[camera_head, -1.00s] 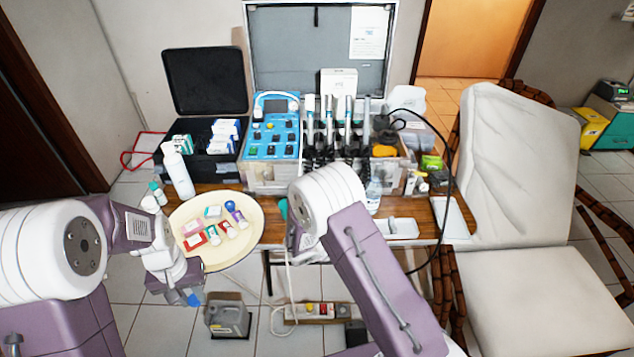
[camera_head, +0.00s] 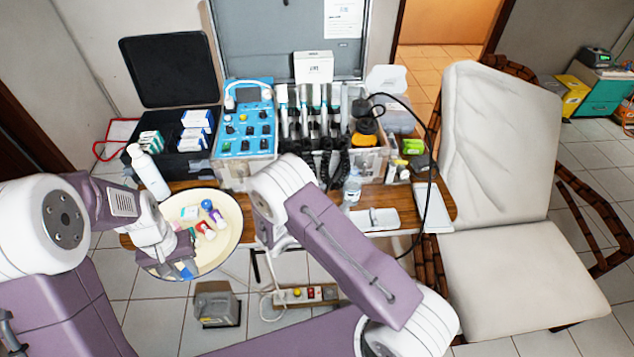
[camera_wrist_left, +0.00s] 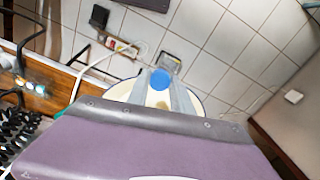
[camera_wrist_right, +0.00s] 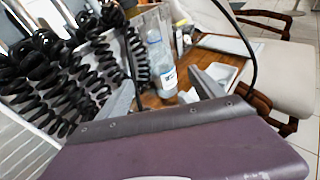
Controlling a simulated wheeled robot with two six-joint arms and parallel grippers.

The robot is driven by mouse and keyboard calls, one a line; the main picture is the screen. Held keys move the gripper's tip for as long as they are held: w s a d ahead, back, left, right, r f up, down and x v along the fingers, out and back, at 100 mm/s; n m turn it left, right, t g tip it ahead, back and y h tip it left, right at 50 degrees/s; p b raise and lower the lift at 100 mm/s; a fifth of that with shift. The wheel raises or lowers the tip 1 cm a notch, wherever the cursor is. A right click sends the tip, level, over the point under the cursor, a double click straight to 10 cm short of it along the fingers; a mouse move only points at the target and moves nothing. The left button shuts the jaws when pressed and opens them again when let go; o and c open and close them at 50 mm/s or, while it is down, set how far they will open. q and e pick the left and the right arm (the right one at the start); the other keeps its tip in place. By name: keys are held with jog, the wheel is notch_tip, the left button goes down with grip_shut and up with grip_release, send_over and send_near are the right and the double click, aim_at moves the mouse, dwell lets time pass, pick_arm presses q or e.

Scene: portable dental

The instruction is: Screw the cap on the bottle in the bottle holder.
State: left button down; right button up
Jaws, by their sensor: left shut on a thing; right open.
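My left gripper (camera_head: 186,266) is shut on a small blue cap (camera_head: 188,273), held over the near edge of the cream plate. The cap also shows between the fingers in the left wrist view (camera_wrist_left: 160,79). A clear bottle with a white label (camera_head: 352,190) stands upright on the wooden table, right of my right arm. In the right wrist view the bottle (camera_wrist_right: 160,62) stands beyond the open, empty fingers of my right gripper (camera_wrist_right: 163,92). In the head view my right gripper is mostly hidden behind its own arm. I cannot make out a separate bottle holder.
The cream plate (camera_head: 233,237) holds several small coloured items. A white bottle (camera_head: 148,172) stands behind it. A blue control unit (camera_head: 245,130) and black coiled hoses (camera_wrist_right: 70,70) stand behind my right arm. A white chair stands further right.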

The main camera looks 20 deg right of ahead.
aim_at(348, 186)
jog(key=x, duration=0.6)
jog(key=shift+d+f, duration=0.1)
jog(key=shift+d, duration=0.05)
jog(key=shift+w+d, duration=0.1)
jog(key=shift+w, duration=0.05)
jog(key=p+x, duration=0.1)
jog(key=x, duration=0.4)
jog(key=shift+d, duration=0.25)
jog(key=shift+a, duration=0.1)
grip_shut()
jog(key=shift+r, duration=0.25)
